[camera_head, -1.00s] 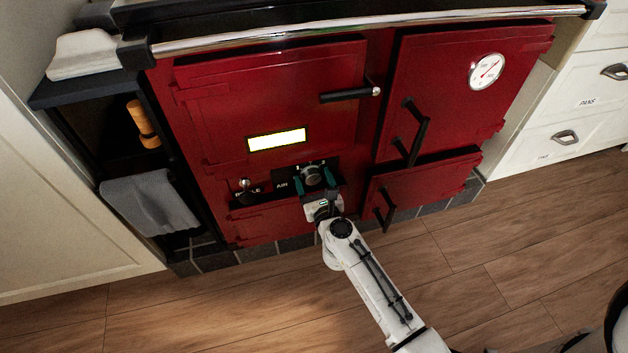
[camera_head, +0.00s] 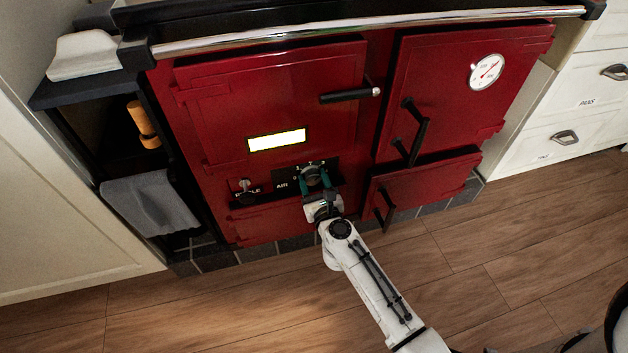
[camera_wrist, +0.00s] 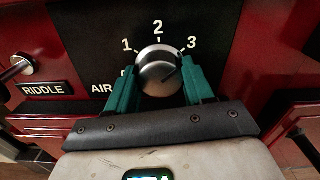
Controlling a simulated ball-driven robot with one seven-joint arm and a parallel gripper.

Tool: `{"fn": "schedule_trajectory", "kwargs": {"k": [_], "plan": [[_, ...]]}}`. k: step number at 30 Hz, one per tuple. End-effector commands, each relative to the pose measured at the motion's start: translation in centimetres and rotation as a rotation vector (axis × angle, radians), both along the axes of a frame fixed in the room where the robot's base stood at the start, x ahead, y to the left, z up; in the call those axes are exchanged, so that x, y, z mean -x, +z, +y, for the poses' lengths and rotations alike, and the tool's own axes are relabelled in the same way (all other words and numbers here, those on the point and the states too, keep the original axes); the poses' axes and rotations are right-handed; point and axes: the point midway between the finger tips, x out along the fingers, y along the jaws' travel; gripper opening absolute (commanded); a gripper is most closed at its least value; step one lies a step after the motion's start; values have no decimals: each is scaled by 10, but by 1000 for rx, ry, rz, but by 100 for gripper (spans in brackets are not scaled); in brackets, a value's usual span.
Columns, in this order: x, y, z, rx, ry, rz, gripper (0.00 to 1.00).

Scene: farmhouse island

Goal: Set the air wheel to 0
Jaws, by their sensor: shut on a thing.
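The air wheel (camera_wrist: 158,70) is a round silver knob on a black plate, marked AIR at its left. The figures 1, 2 and 3 run over its top, and a partly hidden 0 shows at its left. A dark line on the knob's face seems to run toward the right; its exact setting is hard to tell. My gripper (camera_wrist: 158,84) is shut on the wheel, with a green finger against each side. In the head view my gripper (camera_head: 318,186) covers the wheel's lower part.
The riddle knob (camera_wrist: 18,66) sticks out left of the air plate. The red range (camera_head: 270,95) has black door handles, one (camera_head: 384,207) to the right of my gripper. A grey towel (camera_head: 150,203) hangs at the left. The wooden floor (camera_head: 200,315) in front is clear.

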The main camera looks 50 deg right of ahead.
Motion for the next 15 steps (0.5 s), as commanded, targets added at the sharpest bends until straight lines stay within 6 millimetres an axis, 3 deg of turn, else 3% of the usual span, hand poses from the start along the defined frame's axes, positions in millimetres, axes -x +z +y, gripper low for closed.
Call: {"fn": "schedule_trajectory", "kwargs": {"k": [15], "plan": [[-1,2,2,320,3,217,21]]}}
